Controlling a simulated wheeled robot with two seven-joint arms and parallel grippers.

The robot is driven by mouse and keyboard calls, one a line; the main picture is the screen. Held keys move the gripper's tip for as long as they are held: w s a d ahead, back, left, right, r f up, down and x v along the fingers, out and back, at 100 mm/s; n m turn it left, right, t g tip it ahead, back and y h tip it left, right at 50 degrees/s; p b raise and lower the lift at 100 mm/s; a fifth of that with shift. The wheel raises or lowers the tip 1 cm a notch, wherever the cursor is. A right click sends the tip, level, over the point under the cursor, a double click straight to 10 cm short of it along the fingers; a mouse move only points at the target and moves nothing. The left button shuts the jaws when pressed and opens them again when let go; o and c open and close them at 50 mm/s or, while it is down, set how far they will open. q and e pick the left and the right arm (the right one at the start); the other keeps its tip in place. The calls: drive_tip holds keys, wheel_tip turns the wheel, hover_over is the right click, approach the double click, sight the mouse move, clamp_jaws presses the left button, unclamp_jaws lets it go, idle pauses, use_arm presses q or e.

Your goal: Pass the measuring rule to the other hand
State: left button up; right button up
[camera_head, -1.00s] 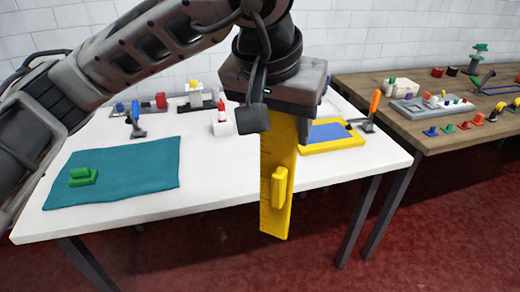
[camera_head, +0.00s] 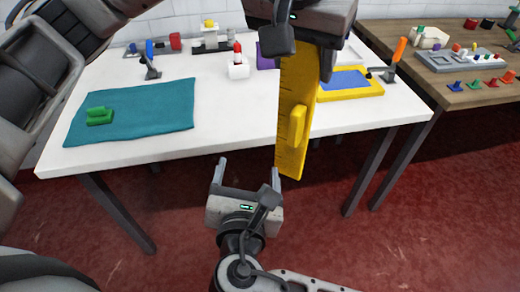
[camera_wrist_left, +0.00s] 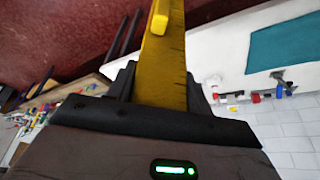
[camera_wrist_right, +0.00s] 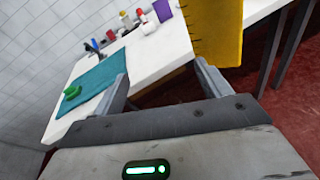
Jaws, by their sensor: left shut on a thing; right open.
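The measuring rule is a yellow flat bar (camera_head: 290,140) with a raised yellow grip on its face. It hangs nearly upright in front of the white table's edge. My left gripper (camera_head: 305,45) is shut on its upper end; the left wrist view shows the rule (camera_wrist_left: 165,75) between the fingers (camera_wrist_left: 160,90). My right gripper (camera_head: 245,175) is open and empty, below and to the left of the rule's lower end, with its fingers pointing up. In the right wrist view the rule (camera_wrist_right: 215,30) stands beyond the right-hand finger of the open gripper (camera_wrist_right: 160,85); contact is not clear.
The white table (camera_head: 230,125) holds a teal cloth (camera_head: 150,115) with a green block (camera_head: 99,116), a red-tipped white bottle (camera_head: 238,65) and a yellow-framed blue tray (camera_head: 345,82). A wooden table (camera_head: 400,55) stands at right. Red floor lies open below.

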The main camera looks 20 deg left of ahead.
use_arm(q)
drive_tip(key=shift+a, duration=0.1)
use_arm(e)
wheel_tip(320, 180, up, 8)
drive_tip(key=s+a+r+t+h, duration=0.1)
drive_tip(key=s+t+h, duration=0.1)
drive_tip(key=t, duration=0.1)
drive_tip(key=m+h, duration=0.3)
drive_tip(key=h, duration=0.3)
approach(297, 104)
drive_tip(key=w+f, duration=0.1)
drive_tip(key=f, duration=0.1)
drive_tip(key=w, duration=0.8)
drive_tip(key=w+d, duration=0.1)
drive_tip(key=w, duration=0.3)
drive_tip(key=shift+s, duration=0.1)
drive_tip(key=c, duration=1.2)
use_arm(q)
drive_tip(key=o, duration=1.4)
use_arm(e)
drive_tip(key=shift+o, duration=0.2)
use_arm(q)
drive_tip(key=shift+o, duration=0.2)
